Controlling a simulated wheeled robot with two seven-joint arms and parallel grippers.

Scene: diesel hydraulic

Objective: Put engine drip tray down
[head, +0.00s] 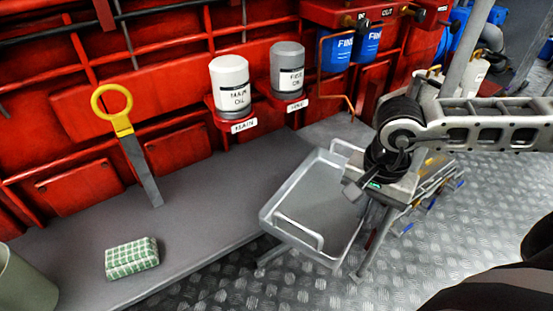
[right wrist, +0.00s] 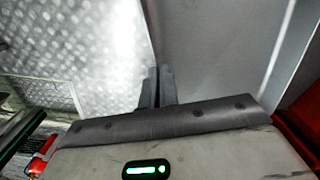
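The engine drip tray (head: 318,190) is a shallow pale grey metal tray with raised rims and bar handles at its near and far ends. It is empty and lies at the front edge of the bench, beside the tool cart; what bears it underneath is hidden. My right gripper (head: 353,190) is at the tray's right rim. In the right wrist view its fingers (right wrist: 157,88) are close together at the edge of the tray (right wrist: 215,50) and look shut on the rim; the contact itself is partly hidden. My left gripper is not in view.
A grey bench (head: 190,235) holds a yellow-handled dipstick-like tool (head: 130,140), a green checked cloth (head: 132,257) and a grey-green container (head: 22,285). Oil filters (head: 230,85) stand against the red engine. A tool cart (head: 430,185) stands right of the tray on patterned metal floor.

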